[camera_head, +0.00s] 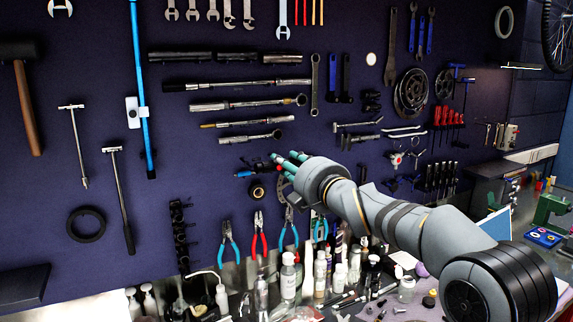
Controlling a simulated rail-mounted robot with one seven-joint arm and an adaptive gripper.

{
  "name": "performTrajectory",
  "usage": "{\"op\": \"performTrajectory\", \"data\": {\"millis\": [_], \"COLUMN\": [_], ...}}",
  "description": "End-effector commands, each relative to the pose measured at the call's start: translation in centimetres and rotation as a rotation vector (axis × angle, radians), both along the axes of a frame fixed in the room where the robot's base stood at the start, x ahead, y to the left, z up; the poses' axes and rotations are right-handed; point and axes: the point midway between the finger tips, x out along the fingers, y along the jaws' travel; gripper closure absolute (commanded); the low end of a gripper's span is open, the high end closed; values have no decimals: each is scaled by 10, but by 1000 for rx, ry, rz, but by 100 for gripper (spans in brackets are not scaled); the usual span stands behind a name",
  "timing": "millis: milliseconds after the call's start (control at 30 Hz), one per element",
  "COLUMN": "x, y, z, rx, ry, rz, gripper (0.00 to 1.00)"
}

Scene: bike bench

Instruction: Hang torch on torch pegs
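The gap between the fingertips is too small to judge, and I cannot tell whether anything is held. I cannot pick out a torch or its pegs with certainty.
The dark pegboard (205,165) carries hammers (22,95), torque wrenches (240,85), pliers (259,235) and a blue bar (141,80). Bottles (288,275) crowd the bench below my arm. A bare patch of board lies left of the gripper.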

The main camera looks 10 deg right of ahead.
Motion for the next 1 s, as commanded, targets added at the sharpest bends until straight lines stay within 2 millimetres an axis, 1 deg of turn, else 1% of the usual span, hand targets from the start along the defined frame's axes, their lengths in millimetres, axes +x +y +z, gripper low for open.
{"op": "performTrajectory", "data": {"millis": [100, 267, 1000], "x": [0, 5, 52], "y": [4, 6, 17], "z": [6, 7, 3], "rx": [4, 5, 5], "ry": [-16, -15, -13], "rz": [13, 15, 15], "gripper": [99, 99, 98]}}
